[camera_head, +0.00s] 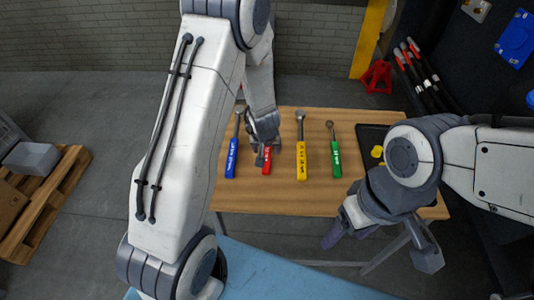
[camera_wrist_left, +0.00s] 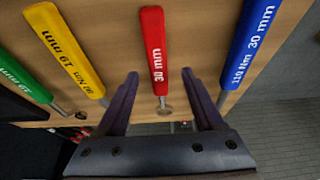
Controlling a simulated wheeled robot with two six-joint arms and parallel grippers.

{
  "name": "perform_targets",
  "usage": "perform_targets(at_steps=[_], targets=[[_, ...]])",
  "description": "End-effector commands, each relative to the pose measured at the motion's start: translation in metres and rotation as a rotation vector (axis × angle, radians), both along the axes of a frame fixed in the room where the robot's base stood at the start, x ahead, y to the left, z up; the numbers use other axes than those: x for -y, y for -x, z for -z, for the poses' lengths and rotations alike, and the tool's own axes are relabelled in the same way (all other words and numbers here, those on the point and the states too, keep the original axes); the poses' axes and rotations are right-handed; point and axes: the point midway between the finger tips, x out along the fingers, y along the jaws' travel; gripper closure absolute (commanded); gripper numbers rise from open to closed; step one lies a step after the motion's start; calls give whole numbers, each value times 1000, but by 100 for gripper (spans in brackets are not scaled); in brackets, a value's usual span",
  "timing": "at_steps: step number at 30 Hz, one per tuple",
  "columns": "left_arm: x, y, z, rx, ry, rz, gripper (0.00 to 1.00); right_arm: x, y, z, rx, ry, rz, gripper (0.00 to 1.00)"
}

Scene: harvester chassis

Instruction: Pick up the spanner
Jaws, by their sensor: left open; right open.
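Several spanners lie side by side on the wooden table: blue (camera_head: 232,158), red (camera_head: 267,160), yellow (camera_head: 301,160) and green (camera_head: 336,160), each with a coloured handle and metal head. My left gripper (camera_head: 264,146) is over the red spanner and hides its head in the head view. In the left wrist view, my left gripper (camera_wrist_left: 160,76) is open, with the red spanner (camera_wrist_left: 153,48), marked 30 mm, appearing between its fingers. The blue spanner (camera_wrist_left: 250,42) lies to the right there; yellow (camera_wrist_left: 62,45) and green (camera_wrist_left: 20,75) lie left. My right gripper (camera_head: 381,247) is open and empty at the table's front right.
The wooden table (camera_head: 270,197) has clear space in front of the handles. A black tray (camera_head: 371,138) with a yellow item (camera_head: 376,152) lies at the table's right. A blue surface (camera_head: 265,270) is nearest, and a pallet (camera_head: 45,205) stands on the floor at left.

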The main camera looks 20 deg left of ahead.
Motion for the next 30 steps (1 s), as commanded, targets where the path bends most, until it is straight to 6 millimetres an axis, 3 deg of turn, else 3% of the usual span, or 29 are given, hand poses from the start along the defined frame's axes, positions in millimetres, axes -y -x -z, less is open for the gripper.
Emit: perform_targets(at_steps=[1, 6, 27, 30], targets=[[1, -3, 12, -2, 0, 1, 31, 0, 0, 7, 0, 0, 0, 29], [-1, -12, 31, -1, 0, 1, 31, 0, 0, 16, 0, 0, 0, 29], [-2, -14, 37, -1, 0, 1, 31, 0, 0, 17, 0, 0, 0, 29], [-2, -14, 36, -1, 0, 1, 70, 0, 0, 17, 0, 0, 0, 29]])
